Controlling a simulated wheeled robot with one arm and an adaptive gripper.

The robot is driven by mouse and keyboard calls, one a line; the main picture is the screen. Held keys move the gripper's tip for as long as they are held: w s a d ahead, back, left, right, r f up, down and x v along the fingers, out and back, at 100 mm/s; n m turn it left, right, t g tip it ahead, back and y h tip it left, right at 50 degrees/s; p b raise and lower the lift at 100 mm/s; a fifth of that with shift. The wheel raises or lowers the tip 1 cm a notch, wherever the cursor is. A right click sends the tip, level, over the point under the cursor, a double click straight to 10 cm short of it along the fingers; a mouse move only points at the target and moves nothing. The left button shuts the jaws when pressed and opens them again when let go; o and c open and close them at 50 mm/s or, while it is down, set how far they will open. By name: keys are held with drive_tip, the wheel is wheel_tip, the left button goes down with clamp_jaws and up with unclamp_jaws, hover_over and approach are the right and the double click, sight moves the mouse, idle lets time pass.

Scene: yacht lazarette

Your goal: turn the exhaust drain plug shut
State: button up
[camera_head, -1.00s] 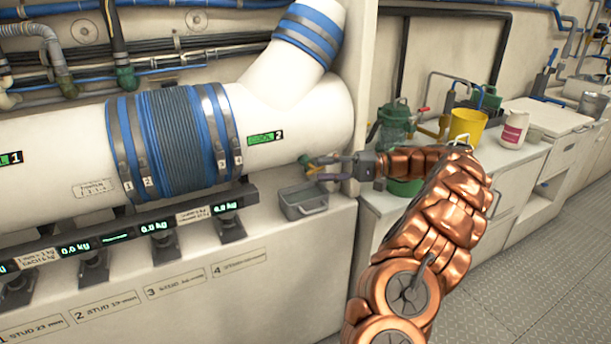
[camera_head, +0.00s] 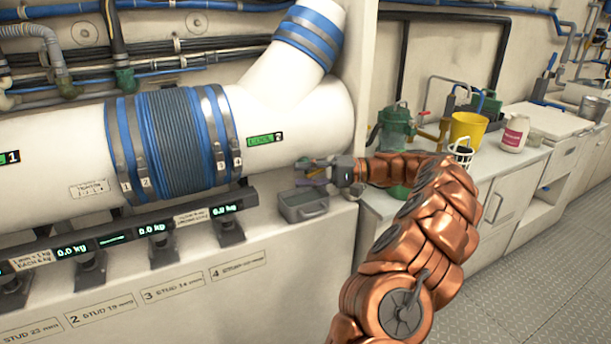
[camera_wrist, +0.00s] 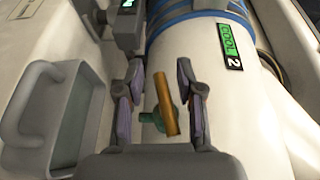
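The exhaust drain plug shows in the wrist view as a brass bar handle (camera_wrist: 167,104) on a green fitting (camera_wrist: 152,118) under the white exhaust pipe (camera_wrist: 205,85). The bar is slightly tilted from upright in the picture. My gripper (camera_wrist: 160,104) is open, with one finger on each side of the bar. Gaps show between the bar and both fingers, so it appears ungripped. In the head view my gripper (camera_head: 312,172) is at the lower right end of the pipe (camera_head: 300,115), and the plug is mostly hidden by the fingers.
A grey handled tray (camera_head: 303,203) sits on the ledge just below my gripper; it is at the left in the wrist view (camera_wrist: 60,120). Load readouts (camera_head: 150,229) line the pipe's underside. A green strainer (camera_head: 396,130) and yellow bucket (camera_head: 467,128) stand on the right counter.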

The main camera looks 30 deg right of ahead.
clamp_jaws()
drive_tip(key=shift+f, duration=0.1)
idle(0.3)
drive_tip(key=shift+m+t+y+p, duration=0.6)
drive_tip(key=shift+t+y+p, duration=0.1)
drive_tip(key=shift+y, duration=0.4)
unclamp_jaws()
drive_tip(key=shift+r, duration=0.35)
